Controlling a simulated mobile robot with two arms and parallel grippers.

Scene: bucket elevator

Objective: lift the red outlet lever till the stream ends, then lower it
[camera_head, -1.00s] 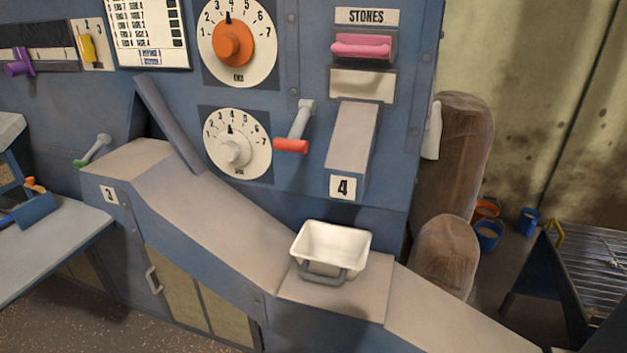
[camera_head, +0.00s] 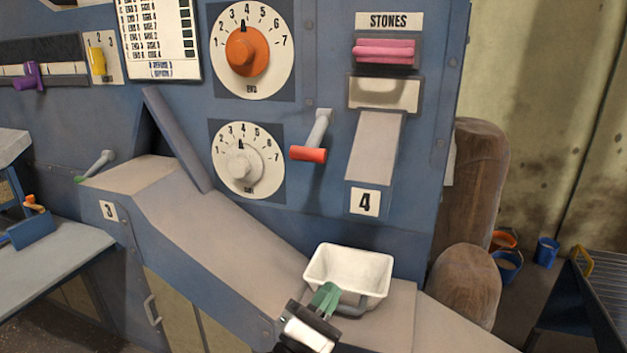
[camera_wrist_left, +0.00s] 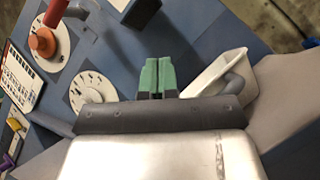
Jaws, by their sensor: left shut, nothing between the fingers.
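The red outlet lever (camera_head: 309,153) hangs from the blue panel on a grey arm, right of the dials, its red grip low. It also shows at the top left of the left wrist view (camera_wrist_left: 58,12). My left gripper (camera_head: 327,291) has green fingertips, shut and empty, in front of the white tub's near side; in the left wrist view the fingertips (camera_wrist_left: 157,76) are together. The white tub (camera_head: 350,268) stands on the ledge under the chute marked 4 (camera_head: 375,148) and looks empty. I see no stream at the chute. My right gripper is out of view.
An orange dial (camera_head: 246,51) and a white dial (camera_head: 238,160) sit left of the lever. A sloping grey bar (camera_head: 178,140) stands further left. Brown sacks (camera_head: 470,285) and buckets (camera_head: 547,252) are at the right. The panel face around the lever is clear.

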